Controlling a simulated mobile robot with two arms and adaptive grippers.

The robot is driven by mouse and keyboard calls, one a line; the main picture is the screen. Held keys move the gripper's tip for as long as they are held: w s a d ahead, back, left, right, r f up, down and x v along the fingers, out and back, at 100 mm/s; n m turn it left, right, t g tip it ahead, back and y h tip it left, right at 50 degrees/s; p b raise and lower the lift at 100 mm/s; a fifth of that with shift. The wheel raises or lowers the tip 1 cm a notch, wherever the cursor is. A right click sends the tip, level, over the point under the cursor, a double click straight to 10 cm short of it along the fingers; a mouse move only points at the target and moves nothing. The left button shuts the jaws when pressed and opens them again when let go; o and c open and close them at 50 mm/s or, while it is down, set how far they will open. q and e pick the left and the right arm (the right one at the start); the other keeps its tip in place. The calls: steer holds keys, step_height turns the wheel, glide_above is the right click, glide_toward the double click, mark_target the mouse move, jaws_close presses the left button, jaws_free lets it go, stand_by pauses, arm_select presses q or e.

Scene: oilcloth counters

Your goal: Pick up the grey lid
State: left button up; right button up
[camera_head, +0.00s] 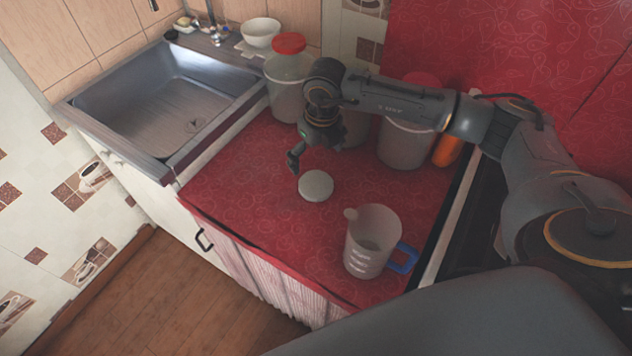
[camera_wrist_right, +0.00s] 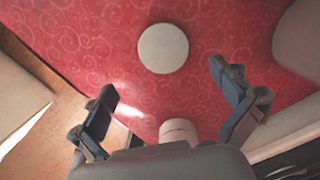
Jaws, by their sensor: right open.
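The grey lid (camera_head: 316,185) is a pale round disc lying flat on the red oilcloth counter (camera_head: 245,190). In the right wrist view the lid (camera_wrist_right: 163,48) shows whole, beyond my fingertips and with cloth visible all round it. My right gripper (camera_head: 312,156) hangs above the counter, just behind and slightly left of the lid in the head view. Its two fingers stand wide apart in the wrist view (camera_wrist_right: 168,98), with nothing gripped between the pads. My left gripper is not in view.
A clear measuring jug (camera_head: 370,242) with a blue handle stands in front of the lid. Behind stand a red-lidded container (camera_head: 287,88), another container (camera_head: 404,143) and an orange bottle (camera_head: 447,150). A metal sink (camera_head: 165,105) is at left. The counter's left front is clear.

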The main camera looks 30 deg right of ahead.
mark_target(316, 184)
step_height(316, 184, down, 4)
steer(key=shift+w+a, duration=0.1)
steer(key=shift+w, duration=0.05)
steer(key=shift+f+p, duration=0.4)
steer(key=shift+f, duration=0.1)
steer(key=f, duration=0.1)
steer(key=f+p, duration=0.1)
steer(key=f, duration=0.2)
steer(key=shift+d+f, duration=0.25)
steer(key=shift+f, duration=0.1)
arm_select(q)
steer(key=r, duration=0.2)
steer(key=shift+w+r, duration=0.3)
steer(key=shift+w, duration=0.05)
arm_select(e)
steer(key=c, duration=0.7)
